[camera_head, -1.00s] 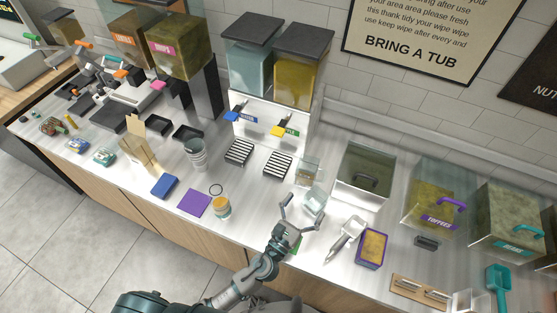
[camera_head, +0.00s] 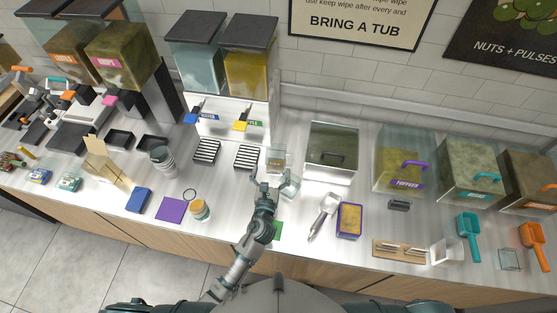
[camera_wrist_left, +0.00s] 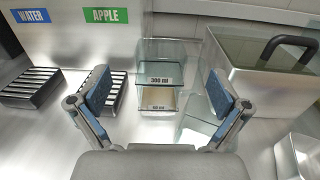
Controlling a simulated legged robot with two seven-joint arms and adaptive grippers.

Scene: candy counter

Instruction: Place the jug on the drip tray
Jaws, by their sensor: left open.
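A clear glass jug (camera_head: 277,160) marked 300 ml stands on the counter, right of the drip trays. In the left wrist view the jug (camera_wrist_left: 161,66) is ahead of and between my spread fingers, with no visible contact. The slatted black drip trays are below the WATER tap (camera_head: 207,151) and the APPLE tap (camera_head: 247,157); they also show at left in the wrist view, the water one (camera_wrist_left: 30,87) and the apple one (camera_wrist_left: 116,92). My left gripper (camera_head: 264,184) is open and empty, just in front of the jug. My right gripper is not in view.
Another clear glass vessel (camera_head: 290,187) stands close to my gripper's right. A lidded metal bin (camera_head: 332,155) is to the right. A metal scoop (camera_head: 323,214) and purple-edged box (camera_head: 349,220) lie further right. Counter left of my arm has a purple card (camera_head: 173,209) and small tub (camera_head: 199,210).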

